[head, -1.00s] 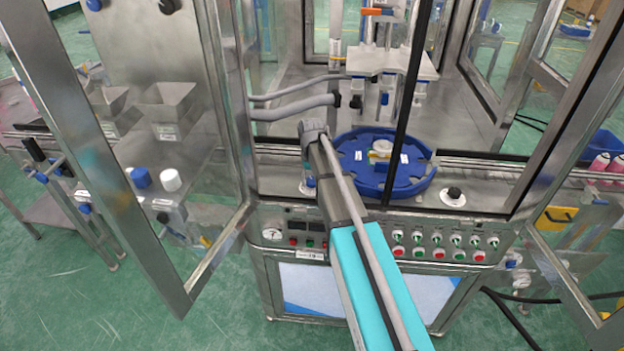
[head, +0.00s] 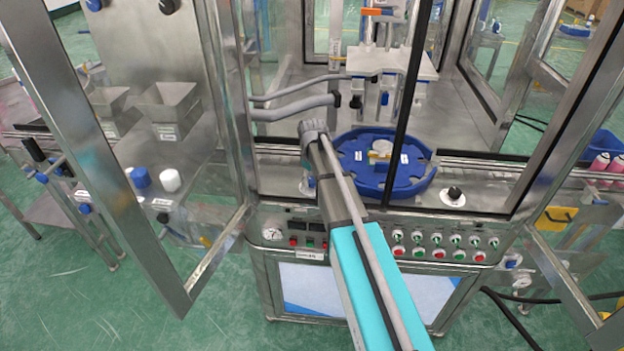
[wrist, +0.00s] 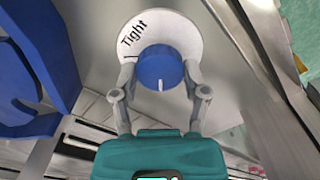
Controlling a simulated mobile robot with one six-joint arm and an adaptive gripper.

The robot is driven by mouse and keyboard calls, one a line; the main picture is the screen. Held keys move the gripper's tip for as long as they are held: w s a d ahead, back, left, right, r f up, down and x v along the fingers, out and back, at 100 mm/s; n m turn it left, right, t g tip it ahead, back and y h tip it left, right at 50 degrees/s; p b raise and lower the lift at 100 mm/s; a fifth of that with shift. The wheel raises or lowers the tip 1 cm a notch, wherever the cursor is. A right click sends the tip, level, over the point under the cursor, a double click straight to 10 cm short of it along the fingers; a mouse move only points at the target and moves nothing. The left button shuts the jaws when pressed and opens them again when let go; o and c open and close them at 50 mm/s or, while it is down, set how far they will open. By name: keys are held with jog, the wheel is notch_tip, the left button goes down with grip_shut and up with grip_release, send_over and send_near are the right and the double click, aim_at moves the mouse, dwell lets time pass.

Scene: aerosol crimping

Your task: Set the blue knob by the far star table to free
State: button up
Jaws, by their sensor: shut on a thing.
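The blue knob (wrist: 160,66) sits on a round white dial plate (wrist: 185,35) in the wrist view. The word "Tight" and a short black line are printed at the plate's upper left. A white mark on the knob points down in the picture, away from "Tight". My gripper (wrist: 160,80) has one finger on each side of the knob and is shut on it. Other dial lettering is not visible. In the head view my arm hides most of the knob. The blue star table (head: 408,188) is just right of my arm; part of it also shows in the wrist view (wrist: 35,60).
A metal-framed glass door (head: 150,235) stands open at the left. A black knob on a white plate (head: 453,196) is right of the star table. A panel with several red and green buttons (head: 437,253) is below. A metal frame edge runs close on the wrist view's right.

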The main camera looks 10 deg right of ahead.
jog(key=o, duration=1.1)
jog(key=shift+o, duration=0.2)
jog(key=shift+m, duration=0.4)
